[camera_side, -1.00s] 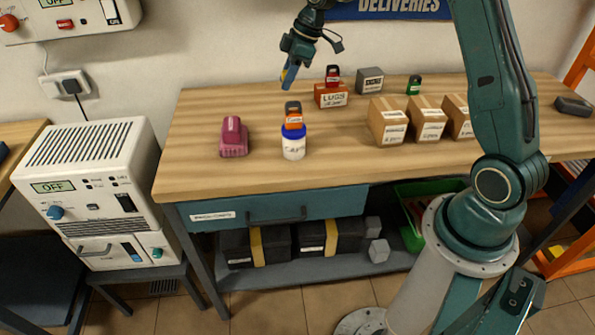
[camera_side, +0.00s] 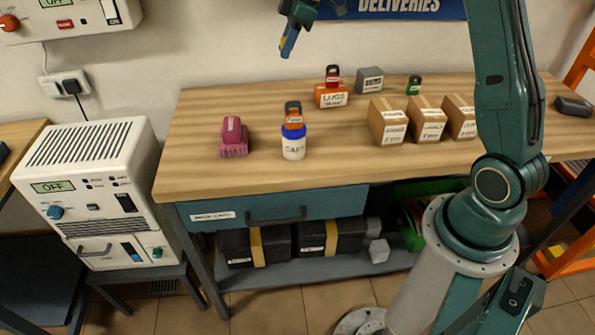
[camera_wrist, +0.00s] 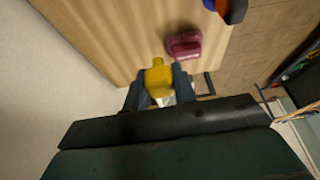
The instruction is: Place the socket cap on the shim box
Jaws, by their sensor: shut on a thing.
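My gripper (camera_side: 289,44) is high above the back left of the workbench, near the wall. It is shut on a yellow piece (camera_wrist: 158,77), which I take to be the socket cap; the piece shows between the fingers in the wrist view. Its lower part is hidden by the fingers. The shim box, a small grey box (camera_side: 370,80) with a hard-to-read label, stands at the back of the bench, to the right of and below my gripper in the side view. Its top looks bare.
An orange LUGS box (camera_side: 331,96) with a red padlock on it stands left of the grey box. A blue-white jar (camera_side: 293,146) bears an orange padlock. A maroon connector (camera_side: 233,138), several cartons (camera_side: 428,122) and a green padlock (camera_side: 414,85) stand around. The bench's left back is clear.

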